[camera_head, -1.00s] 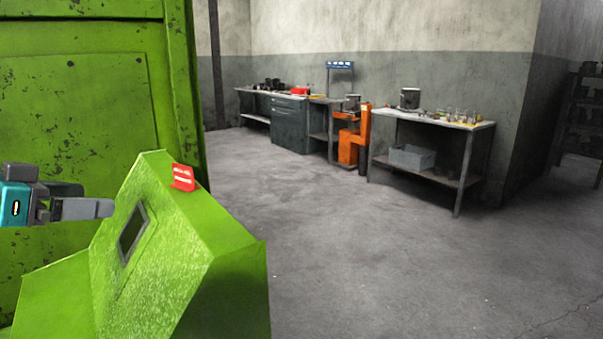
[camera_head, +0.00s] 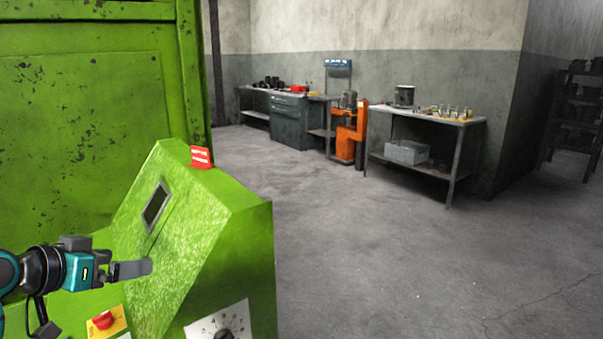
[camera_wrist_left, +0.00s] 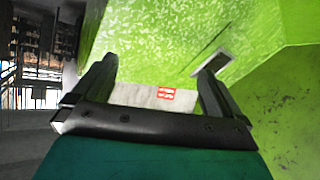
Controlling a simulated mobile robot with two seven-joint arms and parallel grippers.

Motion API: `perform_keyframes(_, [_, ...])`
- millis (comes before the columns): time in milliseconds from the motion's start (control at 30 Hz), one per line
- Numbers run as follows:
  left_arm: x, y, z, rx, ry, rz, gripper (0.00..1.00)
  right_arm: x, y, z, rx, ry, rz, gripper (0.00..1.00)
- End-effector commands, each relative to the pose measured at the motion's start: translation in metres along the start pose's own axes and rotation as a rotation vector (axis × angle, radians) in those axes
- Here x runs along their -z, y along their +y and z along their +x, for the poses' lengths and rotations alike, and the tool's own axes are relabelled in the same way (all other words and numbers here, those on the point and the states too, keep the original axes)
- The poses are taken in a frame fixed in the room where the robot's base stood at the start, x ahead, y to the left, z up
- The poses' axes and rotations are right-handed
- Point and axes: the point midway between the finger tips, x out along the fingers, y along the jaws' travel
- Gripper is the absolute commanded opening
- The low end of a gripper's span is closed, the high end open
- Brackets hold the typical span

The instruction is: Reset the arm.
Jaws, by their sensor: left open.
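My left gripper (camera_head: 132,269) comes in from the lower left in the head view, in front of the sloped face of the green press console (camera_head: 235,240). In the left wrist view its two fingers (camera_wrist_left: 160,90) stand apart with nothing held between them. The console's green face (camera_wrist_left: 170,45) fills the upper part of that view. I cannot tell whether a fingertip touches it. My right gripper is not in view.
The green press body (camera_head: 80,130) stands behind. Open floor (camera_head: 400,260) lies right, before workbenches (camera_head: 425,168).

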Motion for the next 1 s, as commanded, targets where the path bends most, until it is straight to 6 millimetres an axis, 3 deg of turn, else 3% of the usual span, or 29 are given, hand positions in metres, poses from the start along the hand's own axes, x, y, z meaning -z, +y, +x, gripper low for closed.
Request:
perform_keyframes(33, [-0.030,0.005,0.015,0.024,-0.030,-0.022,1.00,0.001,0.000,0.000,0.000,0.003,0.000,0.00])
perform_keyframes(100, [-0.069,0.011,0.032,0.068,-0.058,-0.042,1.00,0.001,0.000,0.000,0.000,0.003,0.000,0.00])
perform_keyframes(233, [-0.151,0.035,0.052,0.141,-0.102,-0.054,1.00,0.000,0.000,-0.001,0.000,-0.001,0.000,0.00])
perform_keyframes(400, [-0.250,0.086,0.052,0.185,-0.127,-0.029,1.00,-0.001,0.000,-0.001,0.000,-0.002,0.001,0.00])
perform_keyframes(500, [-0.294,0.121,0.041,0.182,-0.124,-0.008,1.00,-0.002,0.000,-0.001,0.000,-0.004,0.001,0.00])
perform_keyframes(600, [-0.323,0.152,0.028,0.166,-0.115,0.008,1.00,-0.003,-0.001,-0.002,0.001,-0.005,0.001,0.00])
perform_keyframes(700, [-0.338,0.172,0.018,0.151,-0.104,0.018,1.00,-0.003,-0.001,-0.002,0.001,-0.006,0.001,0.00])
perform_keyframes(1000, [-0.345,0.184,0.013,0.142,-0.093,0.024,1.00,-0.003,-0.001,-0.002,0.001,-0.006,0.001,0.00])
